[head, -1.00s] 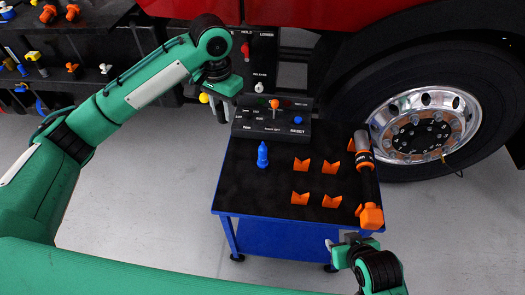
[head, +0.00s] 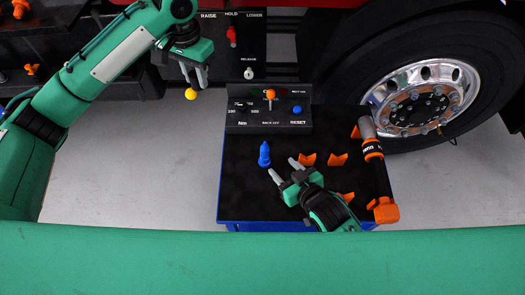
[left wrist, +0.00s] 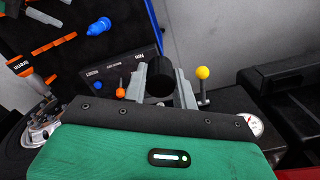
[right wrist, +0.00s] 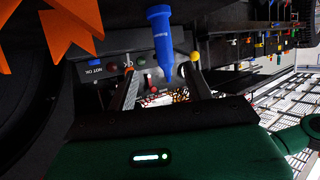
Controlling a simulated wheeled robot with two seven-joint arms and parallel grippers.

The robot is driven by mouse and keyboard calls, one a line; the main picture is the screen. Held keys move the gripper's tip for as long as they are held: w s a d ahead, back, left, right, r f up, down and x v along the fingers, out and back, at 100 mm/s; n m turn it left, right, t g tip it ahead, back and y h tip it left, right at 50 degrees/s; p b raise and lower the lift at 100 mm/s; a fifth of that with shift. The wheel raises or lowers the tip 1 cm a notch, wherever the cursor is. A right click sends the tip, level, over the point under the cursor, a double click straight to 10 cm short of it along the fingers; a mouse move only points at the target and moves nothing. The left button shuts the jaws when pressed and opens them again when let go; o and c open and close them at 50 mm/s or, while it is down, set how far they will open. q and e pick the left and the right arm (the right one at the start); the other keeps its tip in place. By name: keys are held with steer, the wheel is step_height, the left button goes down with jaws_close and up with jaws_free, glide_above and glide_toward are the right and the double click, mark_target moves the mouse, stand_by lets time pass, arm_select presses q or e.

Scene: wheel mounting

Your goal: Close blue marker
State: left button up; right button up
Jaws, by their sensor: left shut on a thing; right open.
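The blue marker (head: 264,155) stands upright on the black top of the small blue-edged table (head: 235,205). My right gripper (head: 285,170) is open, low over the table, just right of and in front of the marker. In the right wrist view the marker (right wrist: 160,35) appears between the two open fingers (right wrist: 161,72), not gripped. My left gripper (head: 197,80) is up by the black panel at the left. In the left wrist view its fingers (left wrist: 160,75) are on either side of a dark round piece (left wrist: 158,88), next to a yellow ball knob (left wrist: 202,72).
A control box (head: 268,120) with an orange-tipped lever stands at the table's back. Orange holders (head: 338,159) and a black-and-orange tool (head: 375,165) lie to the right of my right gripper. The truck wheel (head: 425,100) is beyond. The table's left side is clear.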

mark_target(267, 154)
arm_select(q)
steer(key=shift+w+a, duration=0.1)
steer(key=shift+r+p, duration=0.3)
steer(key=shift+p, duration=0.1)
arm_select(e)
steer(key=x, duration=0.7)
steer(key=shift+w+a, duration=0.1)
arm_select(q)
steer(key=shift+r, duration=0.2)
arm_select(e)
steer(key=shift+w+a, duration=0.25)
arm_select(q)
steer(key=shift+r+p, duration=0.3)
steer(key=shift+p, duration=0.2)
arm_select(e)
steer(key=x, duration=0.3)
steer(key=shift+w+a, duration=0.1)
steer(key=shift+a, duration=0.25)
steer(key=shift+w+a+f, duration=0.2)
steer(key=shift+w, duration=0.2)
